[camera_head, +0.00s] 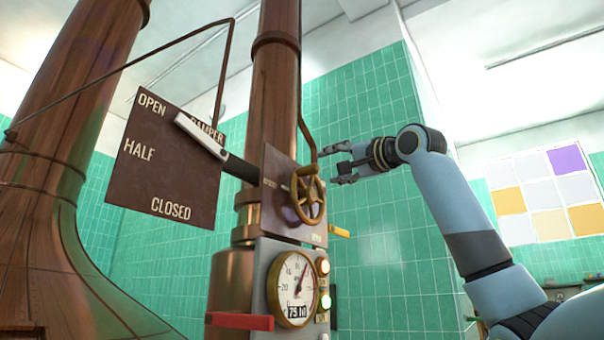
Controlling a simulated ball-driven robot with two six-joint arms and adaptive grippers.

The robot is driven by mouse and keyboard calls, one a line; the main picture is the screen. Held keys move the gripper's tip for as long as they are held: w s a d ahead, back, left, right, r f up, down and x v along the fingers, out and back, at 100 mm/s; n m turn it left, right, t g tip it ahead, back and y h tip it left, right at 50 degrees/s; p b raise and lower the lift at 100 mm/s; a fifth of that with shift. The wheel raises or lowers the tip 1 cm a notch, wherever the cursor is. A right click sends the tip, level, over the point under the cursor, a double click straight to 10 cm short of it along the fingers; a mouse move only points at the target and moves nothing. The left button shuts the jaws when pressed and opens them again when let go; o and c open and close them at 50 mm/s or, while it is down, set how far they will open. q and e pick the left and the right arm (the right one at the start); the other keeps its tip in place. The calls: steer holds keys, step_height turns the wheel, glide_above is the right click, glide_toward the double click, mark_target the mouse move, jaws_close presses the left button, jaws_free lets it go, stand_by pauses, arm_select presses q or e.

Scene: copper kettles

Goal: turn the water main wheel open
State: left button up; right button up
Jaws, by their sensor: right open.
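A brass hand wheel (311,196) with spokes is mounted on a brown plate (276,166) on the copper column. Lettering on the plate is too small to read. My right gripper (329,165) is open and empty, with its fingers pointing left at the wheel's upper right. I cannot tell whether a finger touches the rim. My left gripper is not in view.
A damper board (148,176) marked OPEN, HALF and CLOSED has a lever (217,147) across it. Below the wheel are a round gauge (293,288), two lit lamps and a red handle (240,321). A yellow tab (339,231) juts out below right of the wheel. A copper kettle (45,200) stands left.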

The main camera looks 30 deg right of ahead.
mark_target(315, 167)
steer(key=shift+w+a+r+p, duration=0.1)
steer(key=shift+w+r+p, duration=0.25)
steer(key=shift+w+p, duration=0.2)
steer(key=shift+w+a+r+p, duration=0.1)
steer(key=shift+w+r+p, duration=0.3)
steer(key=shift+w, duration=0.25)
steer(key=p+x, duration=0.2)
steer(key=x, duration=0.1)
steer(key=shift+w, duration=0.45)
steer(key=x, duration=0.1)
steer(key=p+x, duration=0.1)
steer(key=x, duration=0.1)
steer(key=shift+w+f, duration=0.15)
steer(key=shift+f, duration=0.15)
steer(key=c, duration=0.9)
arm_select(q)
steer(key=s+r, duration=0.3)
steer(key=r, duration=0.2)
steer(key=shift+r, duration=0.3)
arm_select(e)
jaws_close()
